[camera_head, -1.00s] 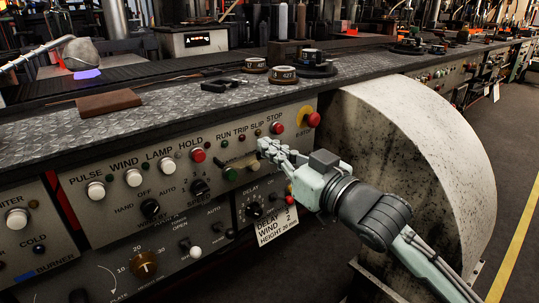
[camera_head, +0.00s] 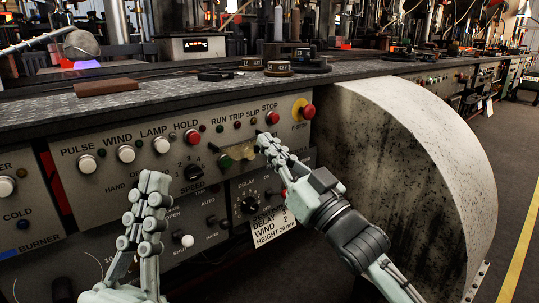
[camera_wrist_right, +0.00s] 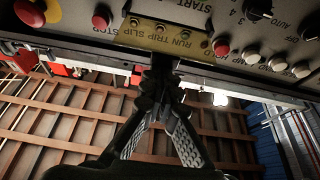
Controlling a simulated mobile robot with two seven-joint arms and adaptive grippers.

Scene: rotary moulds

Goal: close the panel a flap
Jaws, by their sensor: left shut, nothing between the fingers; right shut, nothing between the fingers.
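The small yellowish flap (camera_head: 236,152) is on the control panel (camera_head: 105,185), below the run, trip and slip lamps. It also shows in the right wrist view as a yellowish strip (camera_wrist_right: 168,35) by the START lettering. How far open it stands is hard to tell. My right gripper (camera_head: 264,142) is shut and empty, close to the flap's right end; contact cannot be told. Its shut fingers (camera_wrist_right: 158,78) show in the wrist view, below the strip. My left gripper (camera_head: 154,178) is shut and empty, pointing up in front of the panel's lower middle.
Buttons and knobs surround the flap, with a red emergency stop (camera_head: 306,111) to its right. A large pale rounded guard (camera_head: 400,160) stands right of the panel. A metal worktop (camera_head: 165,101) runs above, holding a brown block (camera_head: 106,88) and round dark parts.

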